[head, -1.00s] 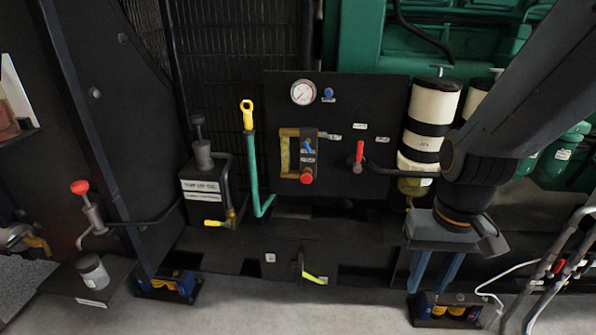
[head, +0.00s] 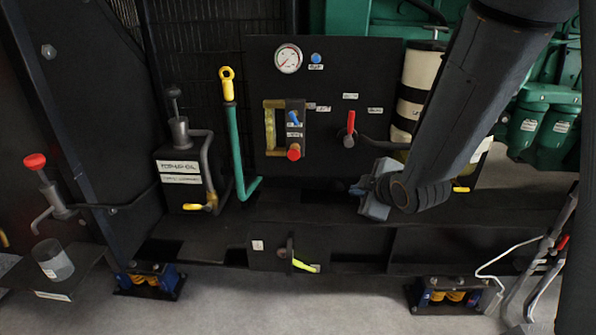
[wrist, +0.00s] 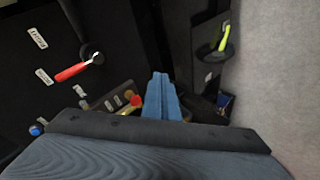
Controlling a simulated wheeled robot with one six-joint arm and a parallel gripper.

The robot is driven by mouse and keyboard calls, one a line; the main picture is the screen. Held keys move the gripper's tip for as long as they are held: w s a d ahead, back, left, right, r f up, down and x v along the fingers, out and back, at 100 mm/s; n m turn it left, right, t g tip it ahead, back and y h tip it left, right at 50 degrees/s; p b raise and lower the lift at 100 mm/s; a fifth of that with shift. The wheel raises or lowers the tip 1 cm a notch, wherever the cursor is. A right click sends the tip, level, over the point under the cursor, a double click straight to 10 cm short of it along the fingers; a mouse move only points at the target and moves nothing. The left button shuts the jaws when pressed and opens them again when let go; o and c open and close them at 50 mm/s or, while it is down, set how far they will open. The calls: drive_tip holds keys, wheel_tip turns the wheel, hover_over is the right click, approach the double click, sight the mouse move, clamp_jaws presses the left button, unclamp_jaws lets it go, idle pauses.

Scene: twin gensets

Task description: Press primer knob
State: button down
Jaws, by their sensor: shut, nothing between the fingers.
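No label reads clearly as primer, so I cannot tell which knob is named. A round red knob (head: 293,153) sits on the black panel (head: 345,62) below a small blue lever (head: 294,119); the red knob shows in the wrist view (wrist: 135,100), just left of my fingers. A red-topped hand pump (head: 35,161) stands at the far left. My gripper (wrist: 160,78) is shut and empty, its blue fingers together. In the head view it is in front of the panel's lower right, right of the red knob and apart from it. Its fingertips are hard to make out there.
A red-handled valve (head: 350,124) sits on the panel close to my gripper. A cream filter (head: 412,83) is partly hidden behind my arm. A green pipe with yellow handle (head: 228,85) stands left of the panel. A yellow lever (head: 304,266) sits low.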

drive_tip(key=w+a+n+t+y+b, duration=0.3)
drive_tip(key=a+n+y+b, duration=0.2)
drive_tip(key=a+n+y, duration=0.2)
drive_tip(key=shift+w+a+n+y+b, duration=0.3)
drive_tip(key=shift+a+n, duration=1.1)
drive_tip(key=shift+a, duration=0.35)
drive_tip(key=shift+w, duration=0.1)
approach(290, 156)
drive_tip(key=w+a, duration=0.3)
drive_tip(key=a, duration=0.1)
drive_tip(key=shift+w+d+f+t+b, duration=0.2)
drive_tip(key=shift+w+t+b, duration=0.15)
drive_tip(key=shift+w, duration=0.25)
